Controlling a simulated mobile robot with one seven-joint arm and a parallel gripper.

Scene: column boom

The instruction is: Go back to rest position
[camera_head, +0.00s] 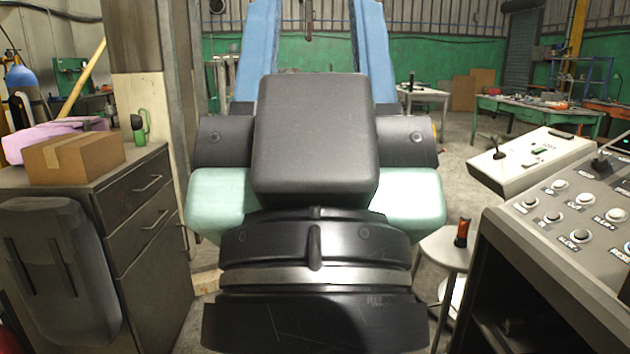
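My own arm fills the middle of the head view, with dark padded links and pale green side parts seen from behind. Its end is hidden, so my gripper is not in view and I cannot see whether it holds anything.
On the left, a grey drawer cabinet (140,215) bears a cardboard box (72,158), a pink item (40,137) and a green bottle-like item (140,127). On the right stand a control console (540,262), a white control panel (535,160) and a stool (447,248) with an orange-black can (462,232). Green workbenches (510,108) stand behind.

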